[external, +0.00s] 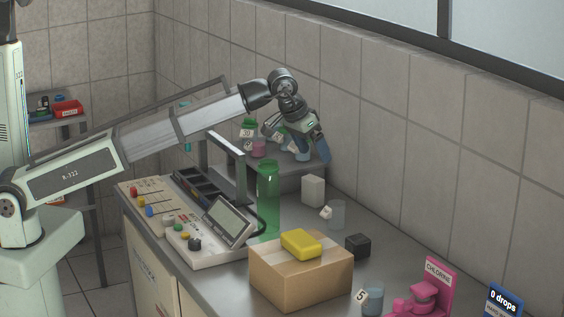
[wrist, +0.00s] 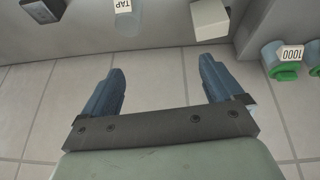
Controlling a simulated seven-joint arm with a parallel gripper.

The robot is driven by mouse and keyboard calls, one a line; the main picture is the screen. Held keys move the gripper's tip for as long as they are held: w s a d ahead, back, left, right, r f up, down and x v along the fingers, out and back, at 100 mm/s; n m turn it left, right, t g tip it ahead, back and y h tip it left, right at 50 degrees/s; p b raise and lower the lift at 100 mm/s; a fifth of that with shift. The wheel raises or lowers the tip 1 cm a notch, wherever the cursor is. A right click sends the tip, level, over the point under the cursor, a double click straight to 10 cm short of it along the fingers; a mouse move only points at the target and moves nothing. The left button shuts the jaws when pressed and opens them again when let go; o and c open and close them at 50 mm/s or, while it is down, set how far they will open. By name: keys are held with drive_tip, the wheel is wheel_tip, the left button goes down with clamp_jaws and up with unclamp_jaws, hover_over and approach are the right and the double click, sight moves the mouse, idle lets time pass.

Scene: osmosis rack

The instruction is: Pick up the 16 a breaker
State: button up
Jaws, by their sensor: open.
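My gripper (external: 300,145) is raised over the back of the bench near the tiled wall, with its blue fingers apart. In the wrist view, nothing is between the fingers (wrist: 161,66). No breaker marking is readable, so I cannot tell which thing is the 16 A breaker. A small pale block (external: 313,190) stands on the bench below my gripper; a pale block (wrist: 210,18) also shows at the top of the wrist view. A small black block (external: 357,246) sits right of the cardboard box; a dark block (wrist: 42,8) shows at the wrist view's top left.
A cardboard box (external: 300,274) with a yellow item (external: 301,244) on top stands in front. A tall green bottle (external: 268,200) stands beside the control panel (external: 210,240). A clear cup (external: 336,214) is near the pale block. Labelled jars stand on a raised shelf behind.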

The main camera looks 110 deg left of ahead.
drive_tip(key=n+g, duration=0.1)
drive_tip(key=n, duration=0.1)
approach(313, 178)
drive_tip(key=shift+y, duration=0.3)
drive_tip(key=x, duration=0.4)
drive_tip(key=shift+w+a+f, duration=0.1)
drive_tip(key=shift+f, duration=0.3)
drive_tip(key=shift+d+x, duration=0.15)
drive_tip(key=shift+x, duration=1.2)
drive_tip(key=shift+d+x, duration=0.15)
drive_tip(key=shift+x, duration=1.15)
drive_tip(key=shift+f, duration=0.1)
drive_tip(key=shift+c, duration=0.4)
drive_tip(key=c, duration=0.9)
drive_tip(key=shift+o, duration=0.2)
